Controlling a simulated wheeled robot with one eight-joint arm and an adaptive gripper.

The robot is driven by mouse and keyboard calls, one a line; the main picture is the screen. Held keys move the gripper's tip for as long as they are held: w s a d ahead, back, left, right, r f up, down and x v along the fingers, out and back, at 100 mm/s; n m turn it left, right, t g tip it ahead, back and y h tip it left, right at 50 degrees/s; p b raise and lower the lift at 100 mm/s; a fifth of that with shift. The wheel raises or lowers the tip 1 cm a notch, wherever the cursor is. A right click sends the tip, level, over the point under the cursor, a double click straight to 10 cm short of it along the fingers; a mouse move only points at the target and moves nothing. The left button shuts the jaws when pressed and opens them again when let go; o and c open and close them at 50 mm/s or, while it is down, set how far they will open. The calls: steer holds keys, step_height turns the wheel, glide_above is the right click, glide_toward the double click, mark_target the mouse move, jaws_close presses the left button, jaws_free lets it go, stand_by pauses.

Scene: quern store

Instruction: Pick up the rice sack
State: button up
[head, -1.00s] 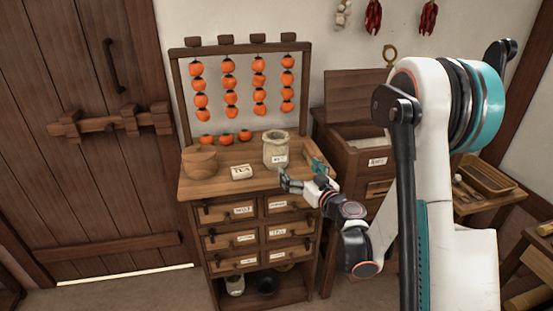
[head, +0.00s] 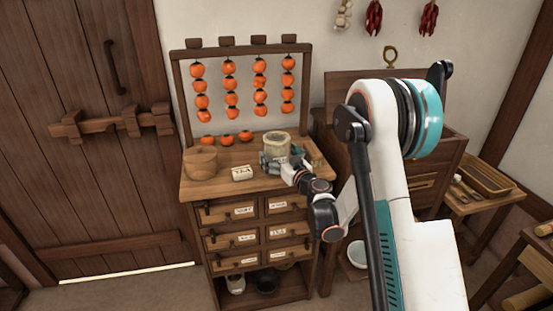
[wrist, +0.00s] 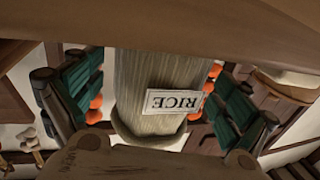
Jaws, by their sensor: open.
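The rice sack (head: 277,142) is a pale cloth bag with a rolled open rim, standing upright on the top of the drawer chest (head: 200,190). In the wrist view the sack (wrist: 135,75) appears upside down with its RICE label facing me. My gripper (head: 281,160) is at the front of the sack in the head view. In the wrist view my gripper (wrist: 158,100) is open, one teal finger on each side of the sack, with gaps visible. The gripper hides the sack's lower part in the head view.
A small labelled block (head: 242,173) and a round wooden box (head: 201,164) stand left of the sack. Strung persimmons hang on a rack (head: 240,47) behind, with loose persimmons (head: 227,139) below. A wooden bin (head: 345,140) stands to the right.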

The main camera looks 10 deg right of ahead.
steer(key=shift+w+a, duration=0.1)
steer(key=shift+w, duration=0.6)
steer(key=shift+r, duration=0.1)
steer(key=c, duration=1.2)
